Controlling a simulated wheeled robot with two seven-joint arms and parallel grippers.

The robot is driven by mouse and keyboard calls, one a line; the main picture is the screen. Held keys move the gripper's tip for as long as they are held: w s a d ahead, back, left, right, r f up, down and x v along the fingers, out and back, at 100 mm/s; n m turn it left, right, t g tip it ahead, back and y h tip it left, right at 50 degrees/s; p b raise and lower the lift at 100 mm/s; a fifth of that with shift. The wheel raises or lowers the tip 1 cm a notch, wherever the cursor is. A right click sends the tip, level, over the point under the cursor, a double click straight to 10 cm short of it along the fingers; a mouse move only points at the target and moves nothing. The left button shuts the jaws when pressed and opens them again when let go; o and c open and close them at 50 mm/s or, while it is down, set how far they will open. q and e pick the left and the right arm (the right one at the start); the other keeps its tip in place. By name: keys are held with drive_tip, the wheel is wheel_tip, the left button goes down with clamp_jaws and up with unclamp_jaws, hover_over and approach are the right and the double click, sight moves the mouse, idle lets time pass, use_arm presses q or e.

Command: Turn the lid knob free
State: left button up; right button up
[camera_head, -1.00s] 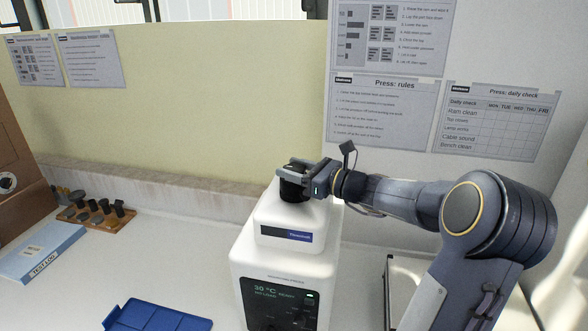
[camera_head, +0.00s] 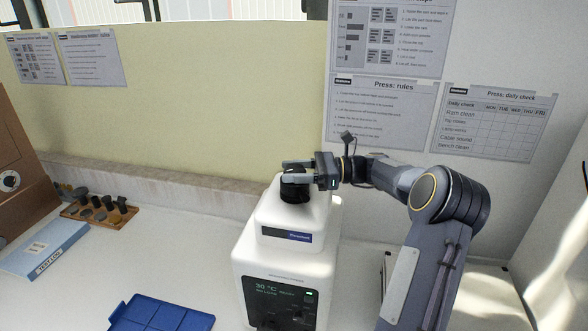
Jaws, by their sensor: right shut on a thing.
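The black lid knob (camera_head: 294,188) sits on top of the white press machine (camera_head: 285,268). My right gripper (camera_head: 297,173) reaches in from the right, lying level at the knob, with its two fingers shut on it. The fingers hide part of the knob's top and sides. The machine stands upright on the bench, with a dark display on its front reading 30 °C. My left gripper is not in the view.
A blue tray (camera_head: 160,315) lies on the bench left of the machine. A wooden rack (camera_head: 78,220) with several dark pieces and a blue test log (camera_head: 45,250) lie further left. A wall with posted sheets stands behind. The bench between rack and machine is clear.

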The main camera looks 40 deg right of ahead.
drive_tip(key=n+g+y, duration=0.1)
drive_tip(key=n+g, duration=0.1)
drive_tip(key=g, duration=0.1)
drive_tip(key=n+g+y, duration=0.2)
drive_tip(key=n+g, duration=0.1)
drive_tip(key=g, duration=0.1)
drive_tip(key=shift+g, duration=0.4)
drive_tip(key=o, duration=1)
drive_tip(key=shift+r, duration=0.1)
